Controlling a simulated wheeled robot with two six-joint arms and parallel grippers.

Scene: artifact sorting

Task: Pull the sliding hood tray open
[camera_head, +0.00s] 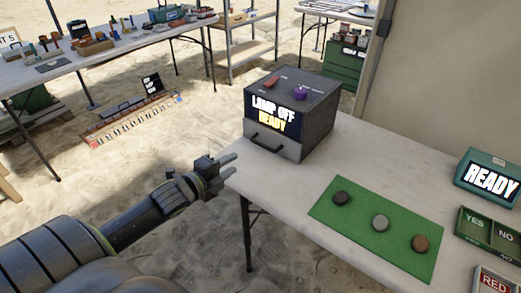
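The hood (315,117) is a dark box on the white table, with a display reading "LAMP OFF READY" on its front. My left gripper (233,164) is at the table's left edge, to the left of the handle and a little lower in the picture. Its two fingers are apart with nothing between them, and it does not touch the handle. My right gripper is not in view.
A green mat (380,258) with three round pieces lies in front of the hood. A "READY" display (490,180) and a green YES/NO tray (487,233) stand at the right. The table top between hood and mat is clear. Other cluttered tables stand behind on sand.

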